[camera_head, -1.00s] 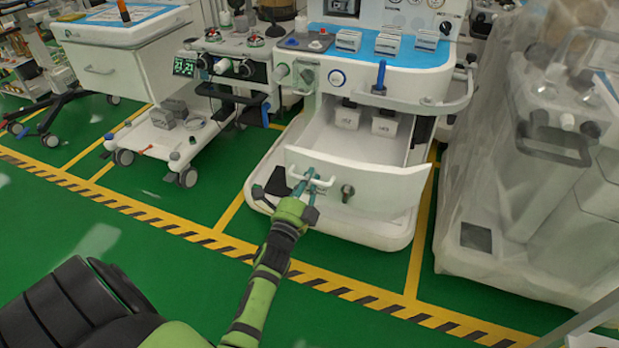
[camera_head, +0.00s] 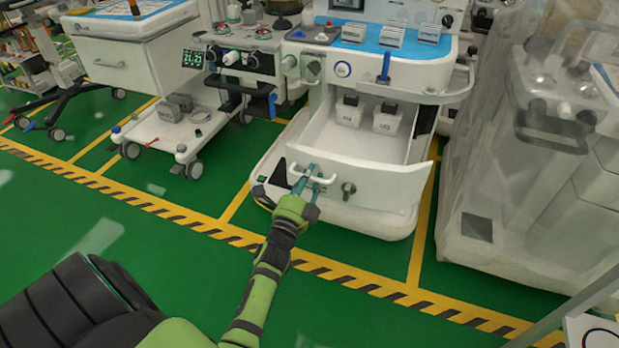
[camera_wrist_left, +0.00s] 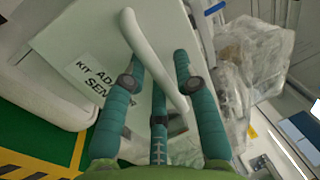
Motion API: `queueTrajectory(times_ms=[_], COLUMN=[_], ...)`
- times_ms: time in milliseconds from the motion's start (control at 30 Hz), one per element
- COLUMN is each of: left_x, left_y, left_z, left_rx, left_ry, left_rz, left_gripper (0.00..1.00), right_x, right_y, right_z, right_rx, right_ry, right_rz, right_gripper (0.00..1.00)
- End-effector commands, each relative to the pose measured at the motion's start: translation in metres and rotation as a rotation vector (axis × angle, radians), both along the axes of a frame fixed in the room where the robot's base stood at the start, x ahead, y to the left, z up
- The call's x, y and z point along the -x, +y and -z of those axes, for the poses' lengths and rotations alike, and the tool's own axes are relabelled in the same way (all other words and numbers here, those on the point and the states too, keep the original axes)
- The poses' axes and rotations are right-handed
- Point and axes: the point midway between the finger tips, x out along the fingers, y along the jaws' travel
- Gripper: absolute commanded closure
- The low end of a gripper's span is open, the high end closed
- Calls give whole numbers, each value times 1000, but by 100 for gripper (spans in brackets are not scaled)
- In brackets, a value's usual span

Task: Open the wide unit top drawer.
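The wide unit (camera_head: 300,60) is the white cart with a blue top at the upper centre in the head view. Its top drawer (camera_head: 390,184) is pulled well out, with its inside open to view. Two small white bins (camera_head: 349,112) stand inside at the back. My left gripper (camera_head: 309,180) is at the white handle (camera_head: 318,176) on the left of the drawer front. In the left wrist view, the handle (camera_wrist_left: 152,55) runs diagonally among the teal fingers (camera_wrist_left: 159,75), which look closed around it; the contact is partly hidden. My right gripper is not in view.
A smaller cart (camera_head: 230,85) stands left of the wide unit, and a white drawer cart (camera_head: 105,62) farther left. A plastic-covered machine (camera_head: 490,190) stands close on the right. Green floor with a striped line (camera_head: 215,232) lies open in front.

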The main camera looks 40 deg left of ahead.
Motion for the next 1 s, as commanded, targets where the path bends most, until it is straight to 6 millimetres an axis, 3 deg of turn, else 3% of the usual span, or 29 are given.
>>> queueTrajectory(times_ms=[267, 700, 1000], left_x=[5, 66, 72], left_y=[-1, -16, -17], left_z=[2, 14, 14], left_rx=[0, 1, 0], left_ry=[1, 1, 0], left_rz=[0, -1, 0], left_gripper=[71, 71, 71], right_x=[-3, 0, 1], right_y=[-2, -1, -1], right_z=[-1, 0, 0], right_rx=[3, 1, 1], right_ry=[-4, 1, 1], right_rz=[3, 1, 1], right_gripper=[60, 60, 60])
